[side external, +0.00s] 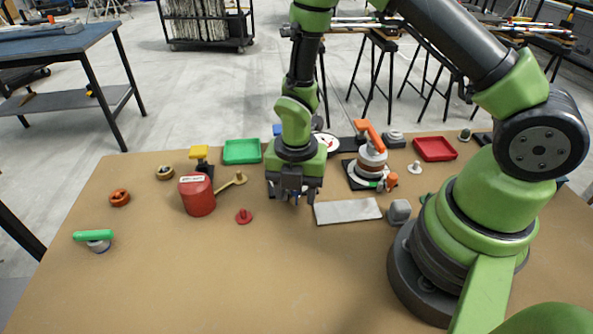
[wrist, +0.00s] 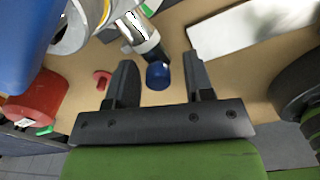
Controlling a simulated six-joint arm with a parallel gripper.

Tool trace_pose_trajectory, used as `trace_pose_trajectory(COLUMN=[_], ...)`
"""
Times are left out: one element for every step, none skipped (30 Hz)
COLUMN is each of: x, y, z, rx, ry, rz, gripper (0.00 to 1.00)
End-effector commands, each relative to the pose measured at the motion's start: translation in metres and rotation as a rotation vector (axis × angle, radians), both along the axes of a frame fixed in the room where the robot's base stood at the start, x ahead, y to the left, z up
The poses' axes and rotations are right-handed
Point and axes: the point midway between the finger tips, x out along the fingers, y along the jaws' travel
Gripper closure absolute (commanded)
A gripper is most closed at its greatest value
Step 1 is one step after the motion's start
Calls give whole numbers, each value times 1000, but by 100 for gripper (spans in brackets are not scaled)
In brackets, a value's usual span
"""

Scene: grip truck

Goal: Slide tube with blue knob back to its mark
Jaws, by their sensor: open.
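My gripper (side external: 293,196) is open and points down over the middle of the table. In the wrist view its two fingers (wrist: 158,64) stand apart. The blue knob (wrist: 157,76) shows between them, with a gap on each side. The tube (wrist: 140,33), silvery and pale, runs from near the knob toward the top of the wrist view. A bit of yellow-green (wrist: 149,9) shows by its far end; I cannot tell if that is the mark. In the side view my gripper hides most of this spot.
A red can (side external: 197,196) and a small red peg (side external: 244,216) stand left of my gripper. A grey slab (side external: 347,211) lies close on the right, with a grey block (side external: 399,211) beyond. An orange-handled valve (side external: 371,160) stands behind.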

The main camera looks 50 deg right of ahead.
Motion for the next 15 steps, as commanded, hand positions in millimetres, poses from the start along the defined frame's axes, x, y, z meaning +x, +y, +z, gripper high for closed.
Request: trace_pose_trajectory(x=[1, 1, 1, 1, 1, 1, 1, 1, 1, 1, 0, 0, 0, 0, 0], y=[0, 0, 0, 0, 0, 0, 0, 0, 0, 0, 0, 0, 0, 0, 0], z=[8, 13, 20, 26, 32, 39, 44, 50, 57, 61, 66, 71, 75, 78, 82], rx=[0, 0, 0, 0, 1, 1, 1, 1, 0, 0, 0, 0, 0, 0, 0], ry=[-5, -5, -5, -7, -8, -6, -6, -8, -7, -5, -5, -5, -4, -3, -3], rz=[0, 0, 0, 2, 2, 0, 0, 1, 2, 2, 1, 1, 1, 2, 3], gripper=[52, 52, 52, 52, 52, 52, 52, 52, 52, 52, 52, 52, 52, 52, 52])
